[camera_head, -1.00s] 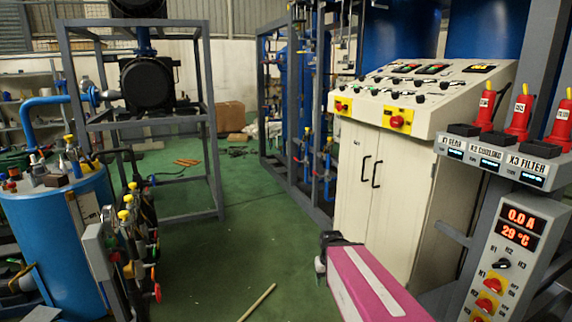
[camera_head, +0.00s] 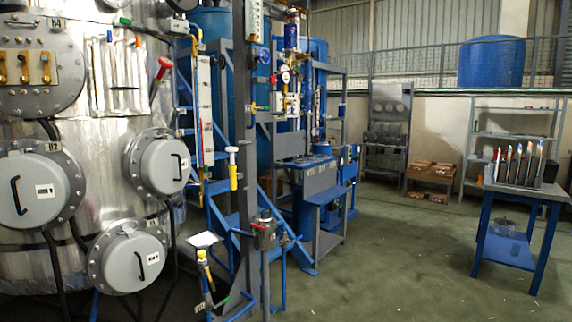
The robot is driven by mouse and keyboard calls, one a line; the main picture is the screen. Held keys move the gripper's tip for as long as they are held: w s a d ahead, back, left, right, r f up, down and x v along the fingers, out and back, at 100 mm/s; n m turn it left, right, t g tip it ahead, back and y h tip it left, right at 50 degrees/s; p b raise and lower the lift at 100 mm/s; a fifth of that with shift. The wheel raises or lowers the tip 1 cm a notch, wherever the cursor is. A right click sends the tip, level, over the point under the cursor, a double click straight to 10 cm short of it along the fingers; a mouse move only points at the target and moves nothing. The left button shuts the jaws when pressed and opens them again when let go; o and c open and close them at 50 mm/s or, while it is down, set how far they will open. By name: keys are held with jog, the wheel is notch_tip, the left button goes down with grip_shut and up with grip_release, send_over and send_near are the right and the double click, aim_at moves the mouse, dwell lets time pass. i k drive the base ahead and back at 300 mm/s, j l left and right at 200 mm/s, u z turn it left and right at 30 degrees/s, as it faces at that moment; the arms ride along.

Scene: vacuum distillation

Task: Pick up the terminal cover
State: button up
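A large silvery tank (camera_head: 100,135) fills the left side of the view. Round grey covers with black handles are closed on its flanges: one under the H2 label (camera_head: 22,200), one to its right (camera_head: 153,166) and one lower down (camera_head: 142,258). At upper left, the H4 terminal box (camera_head: 38,95) is uncovered and shows copper-coloured terminals (camera_head: 23,66). I see no loose terminal cover that I can identify. My gripper is out of view.
Blue stairs (camera_head: 222,222), a grey post (camera_head: 243,130) and valves stand right of the tank. A blue table (camera_head: 508,253) holds a rack of upright items at right. Shelving (camera_head: 388,125) and a wooden crate (camera_head: 430,184) stand at the back. The green floor (camera_head: 400,265) is open.

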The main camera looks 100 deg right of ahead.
aim_at(166, 163)
jog(key=z, duration=3.75)
